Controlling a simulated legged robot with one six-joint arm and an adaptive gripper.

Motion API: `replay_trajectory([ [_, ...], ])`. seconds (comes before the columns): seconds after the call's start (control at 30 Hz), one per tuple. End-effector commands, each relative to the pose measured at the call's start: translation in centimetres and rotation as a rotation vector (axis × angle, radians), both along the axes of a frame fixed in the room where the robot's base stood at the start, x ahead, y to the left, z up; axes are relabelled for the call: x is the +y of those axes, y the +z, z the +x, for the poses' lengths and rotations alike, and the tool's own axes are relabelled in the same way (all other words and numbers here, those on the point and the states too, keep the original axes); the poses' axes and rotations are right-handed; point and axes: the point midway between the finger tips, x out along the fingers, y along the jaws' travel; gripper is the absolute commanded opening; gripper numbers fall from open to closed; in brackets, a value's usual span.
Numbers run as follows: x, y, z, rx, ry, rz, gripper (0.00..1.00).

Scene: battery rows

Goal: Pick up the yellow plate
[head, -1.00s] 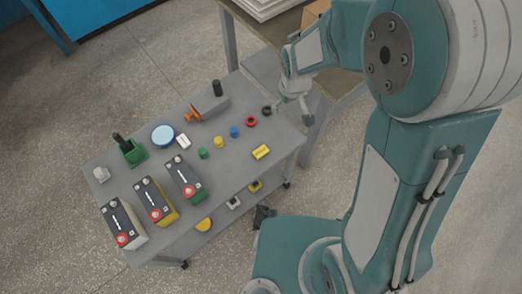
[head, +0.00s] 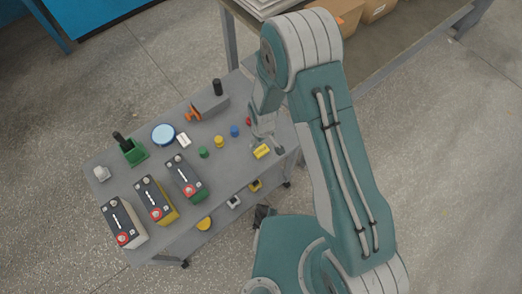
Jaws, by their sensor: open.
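A small flat yellow plate (head: 262,151) with dark markings lies on the grey table top (head: 233,172), near its right edge. My gripper (head: 268,139) is open, just behind and above the plate in the picture. Its fingers are small and partly hidden by the arm, and I cannot tell whether they touch the plate. I see nothing held in them.
Small yellow (head: 219,141), green (head: 204,152) and blue (head: 234,131) pieces stand left of the plate. Several batteries, including a green one (head: 186,178), stand at the front left. A round blue-rimmed dish (head: 163,134) is farther back.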

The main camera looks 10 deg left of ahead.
Motion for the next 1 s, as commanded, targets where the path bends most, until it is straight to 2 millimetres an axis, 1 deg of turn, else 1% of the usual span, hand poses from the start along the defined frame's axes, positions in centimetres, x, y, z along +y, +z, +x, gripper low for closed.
replay_trajectory([
  [0.17, 0.1, -1.3, -0.1, 0.001, 0.000, -0.001, 1.00],
  [0.4, 0.4, -4.8, -0.2, 0.001, 0.000, -0.001, 1.00],
  [0.47, 0.4, -5.4, -0.2, 0.001, 0.000, -0.001, 1.00],
  [0.57, 0.4, -5.8, -0.2, 0.000, 0.000, 0.000, 1.00],
  [0.77, 0.4, -5.8, -0.1, -0.001, 0.000, 0.001, 1.00],
  [0.8, 0.4, -5.8, -0.1, -0.001, 0.000, 0.001, 0.82],
  [0.87, 0.4, -5.8, -0.2, -0.001, -0.001, 0.001, 0.55],
  [0.9, 0.4, -5.8, -0.2, -0.001, 0.000, 0.001, 0.48],
  [1.0, 0.4, -5.8, -0.2, 0.000, 0.000, 0.000, 0.47],
])
